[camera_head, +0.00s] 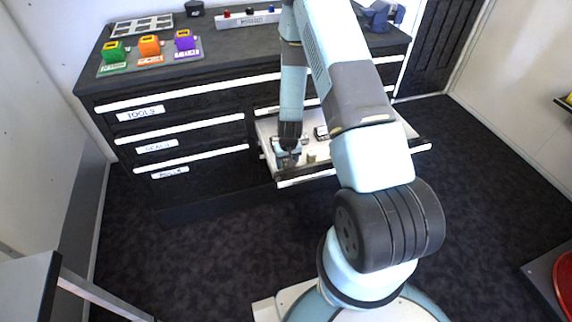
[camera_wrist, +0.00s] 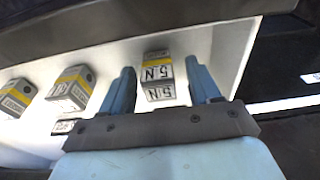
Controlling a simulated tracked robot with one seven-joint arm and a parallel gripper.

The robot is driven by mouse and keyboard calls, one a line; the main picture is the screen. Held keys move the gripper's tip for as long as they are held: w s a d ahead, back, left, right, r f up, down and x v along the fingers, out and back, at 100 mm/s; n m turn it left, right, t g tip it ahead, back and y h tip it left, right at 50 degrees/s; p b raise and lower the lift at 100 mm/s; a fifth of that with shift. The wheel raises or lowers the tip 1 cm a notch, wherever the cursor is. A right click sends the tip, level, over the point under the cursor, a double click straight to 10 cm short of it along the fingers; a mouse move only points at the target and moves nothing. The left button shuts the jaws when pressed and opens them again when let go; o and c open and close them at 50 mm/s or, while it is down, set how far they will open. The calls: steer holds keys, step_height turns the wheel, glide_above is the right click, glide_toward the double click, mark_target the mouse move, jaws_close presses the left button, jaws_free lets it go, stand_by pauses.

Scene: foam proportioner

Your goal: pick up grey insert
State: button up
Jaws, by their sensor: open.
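My gripper (camera_wrist: 165,82) is open in the wrist view, its two blue fingers reaching down into an open white drawer (camera_head: 268,128). A grey block with a yellow band and a label reading like "N5" (camera_wrist: 157,72) stands between the fingertips, with a gap to each finger. Two similar grey blocks with yellow bands, a middle one (camera_wrist: 71,89) and a far-left one (camera_wrist: 16,97), stand to the left. I cannot tell for sure which is the grey insert. In the head view my gripper (camera_head: 288,158) is low in the drawer, and my arm hides part of it.
The drawer's front rail (camera_head: 305,178) and walls are close around my gripper. The dark cabinet top (camera_head: 225,50) carries green, orange and purple blocks (camera_head: 150,46) on a tray, and a white strip (camera_head: 248,19) with small coloured pieces. The floor in front is clear.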

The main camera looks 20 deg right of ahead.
steer(key=shift+f, duration=0.15)
steer(key=shift+c, duration=0.3)
steer(key=c, duration=1)
